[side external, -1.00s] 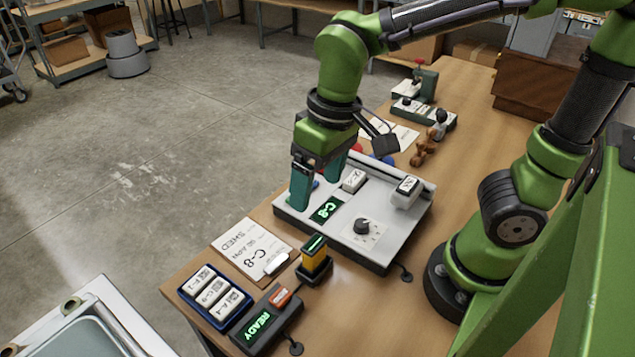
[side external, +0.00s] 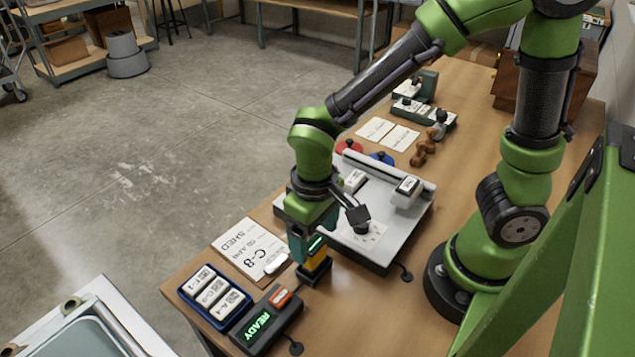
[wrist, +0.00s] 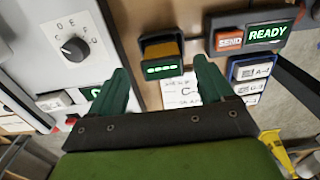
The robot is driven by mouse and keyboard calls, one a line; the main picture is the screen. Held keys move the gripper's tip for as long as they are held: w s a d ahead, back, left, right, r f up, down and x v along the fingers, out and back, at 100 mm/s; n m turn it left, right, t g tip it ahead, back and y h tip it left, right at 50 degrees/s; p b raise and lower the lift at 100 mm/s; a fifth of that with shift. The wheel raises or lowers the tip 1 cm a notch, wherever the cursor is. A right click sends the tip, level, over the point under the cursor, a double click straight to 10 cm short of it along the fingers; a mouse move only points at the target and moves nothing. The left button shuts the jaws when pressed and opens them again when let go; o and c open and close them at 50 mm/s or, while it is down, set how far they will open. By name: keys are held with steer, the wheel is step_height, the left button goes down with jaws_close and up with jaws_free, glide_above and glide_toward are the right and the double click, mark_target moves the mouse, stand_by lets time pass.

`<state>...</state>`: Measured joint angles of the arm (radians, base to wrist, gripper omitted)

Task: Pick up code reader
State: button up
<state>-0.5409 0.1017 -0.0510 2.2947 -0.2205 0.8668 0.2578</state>
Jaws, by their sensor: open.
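The code reader (side external: 317,265) is yellow and black with a small green-lit display, and it stands upright in a dark base (side external: 314,277) near the table's front edge. It also shows in the wrist view (wrist: 162,52), ahead of my fingers and between their lines. My gripper (side external: 308,248) is open and points down just over the reader, partly covering it in the side view. In the wrist view my gripper's two green fingers (wrist: 161,68) are spread with nothing between them. I cannot tell whether a finger touches the reader.
A grey console (side external: 378,250) with a dial stands right behind my gripper. A READY unit (side external: 268,322) with an orange SEND key, a blue tray (side external: 190,297) of labelled blocks and a C-8 sheet (side external: 235,246) lie nearby. The table's front edge is close.

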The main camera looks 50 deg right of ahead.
mark_target(317, 259)
step_height(317, 259, down, 5)
steer(key=shift+a+f, duration=0.1)
steer(key=shift+a, duration=0.05)
steer(key=shift+c, duration=0.3)
steer(key=c, duration=1)
